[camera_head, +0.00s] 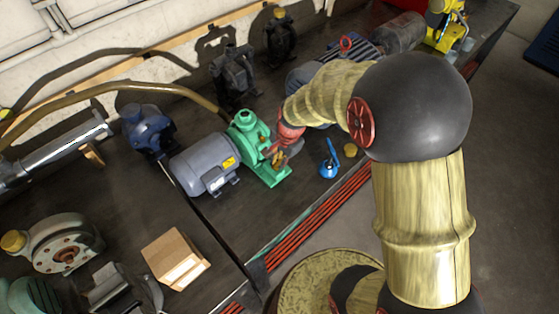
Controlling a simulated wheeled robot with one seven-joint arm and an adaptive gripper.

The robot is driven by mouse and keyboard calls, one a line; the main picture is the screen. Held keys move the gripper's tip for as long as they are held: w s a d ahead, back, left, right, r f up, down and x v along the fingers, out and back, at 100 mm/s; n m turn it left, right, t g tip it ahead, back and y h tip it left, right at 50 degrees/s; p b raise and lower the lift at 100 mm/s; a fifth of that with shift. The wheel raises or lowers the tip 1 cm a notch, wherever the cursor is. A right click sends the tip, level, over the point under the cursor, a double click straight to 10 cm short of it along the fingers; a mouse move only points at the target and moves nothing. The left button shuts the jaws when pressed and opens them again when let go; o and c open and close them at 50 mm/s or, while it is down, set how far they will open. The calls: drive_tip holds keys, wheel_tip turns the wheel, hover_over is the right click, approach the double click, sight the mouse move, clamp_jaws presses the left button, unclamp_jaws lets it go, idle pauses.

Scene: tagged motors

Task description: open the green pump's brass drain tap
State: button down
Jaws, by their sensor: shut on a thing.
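The green pump (258,146) sits on the dark bench, joined to a grey motor (203,164) with a yellow label on its left. My arm comes in from the right, and my gripper (277,156) is at the right face of the pump. The gripper is shut at the small brass drain tap, low on that side. The tap is mostly hidden by the fingers, so its handle angle cannot be told.
A blue oil can (329,160) and a small brass-coloured cap (350,150) stand right of the pump. A blue pump (147,129) is to the left. Dark pumps (234,75) stand behind. A cardboard box (176,259) lies in front. Red rails line the bench's front edge.

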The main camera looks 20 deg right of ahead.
drive_tip(key=n, duration=0.2)
drive_tip(key=n+b, duration=0.1)
drive_tip(key=n, duration=0.1)
drive_tip(key=shift+w+r+n+y, duration=0.1)
drive_tip(key=shift+w+n+y, duration=0.3)
drive_tip(key=n, duration=0.2)
drive_tip(key=n+g, duration=0.1)
drive_tip(key=n+b, duration=0.1)
drive_tip(key=n, duration=0.1)
drive_tip(key=shift+w+a+n+g, duration=0.2)
drive_tip(key=shift+a+n+g, duration=0.05)
drive_tip(key=shift+n+g, duration=0.05)
drive_tip(key=n, duration=0.3)
drive_tip(key=shift+a+r+g, duration=0.1)
drive_tip(key=shift+a+g, duration=0.1)
drive_tip(key=shift+g, duration=0.1)
drive_tip(key=shift+a+n+g, duration=0.15)
drive_tip(key=shift+n+g, duration=0.15)
drive_tip(key=shift+n, duration=1.5)
drive_tip(key=c, duration=2)
unclamp_jaws()
drive_tip(key=shift+s, duration=0.1)
drive_tip(key=shift+c, duration=0.2)
drive_tip(key=shift+o, duration=0.6)
